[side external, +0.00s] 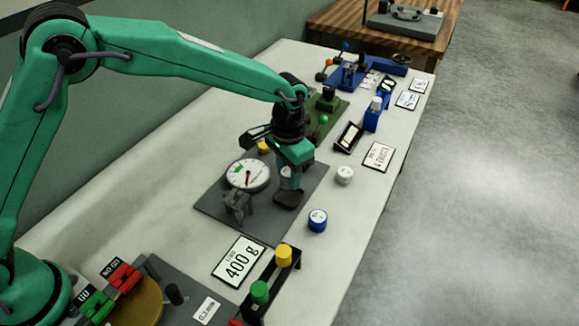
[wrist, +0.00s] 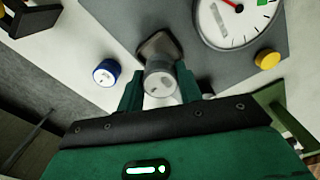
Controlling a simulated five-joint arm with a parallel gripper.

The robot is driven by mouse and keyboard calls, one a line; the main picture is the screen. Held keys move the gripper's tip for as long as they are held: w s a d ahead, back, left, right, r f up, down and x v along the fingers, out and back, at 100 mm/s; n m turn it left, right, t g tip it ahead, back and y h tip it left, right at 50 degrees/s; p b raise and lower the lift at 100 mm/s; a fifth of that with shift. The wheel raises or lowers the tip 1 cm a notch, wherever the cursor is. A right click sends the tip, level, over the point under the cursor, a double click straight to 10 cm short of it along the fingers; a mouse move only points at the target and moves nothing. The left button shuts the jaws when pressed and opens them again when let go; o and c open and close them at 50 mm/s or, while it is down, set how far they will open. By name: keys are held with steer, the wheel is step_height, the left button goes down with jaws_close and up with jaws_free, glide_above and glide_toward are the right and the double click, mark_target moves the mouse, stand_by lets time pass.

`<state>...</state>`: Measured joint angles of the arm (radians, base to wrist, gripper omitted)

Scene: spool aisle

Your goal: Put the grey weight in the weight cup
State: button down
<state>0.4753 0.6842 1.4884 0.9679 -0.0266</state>
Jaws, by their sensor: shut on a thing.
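My gripper (wrist: 160,88) is shut on the grey weight (wrist: 161,84), a short pale grey cylinder between the two green fingers in the wrist view. In the side view, my gripper (side external: 289,182) points down over the dark weight cup (side external: 288,199) on the grey plate, and the fingers mostly hide the weight. In the wrist view the cup (wrist: 157,44) shows just beyond the weight, which covers part of it. I cannot tell whether the weight touches the cup.
The round dial (side external: 248,175) and a dark grey fitting (side external: 238,205) stand left of the cup. A blue weight (side external: 317,220) and a white weight (side external: 345,175) stand on the table to the right. A yellow knob (wrist: 267,60) and a "400 g" card (side external: 239,261) are near.

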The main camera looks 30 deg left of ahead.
mark_target(289, 184)
steer(key=shift+f, duration=1.95)
steer(key=shift+f, duration=0.1)
steer(key=c, duration=0.9)
jaws_free()
steer(key=shift+f, duration=0.1)
steer(key=shift+c, duration=0.2)
step_height(289, 184, up, 12)
steer(key=shift+r, duration=0.15)
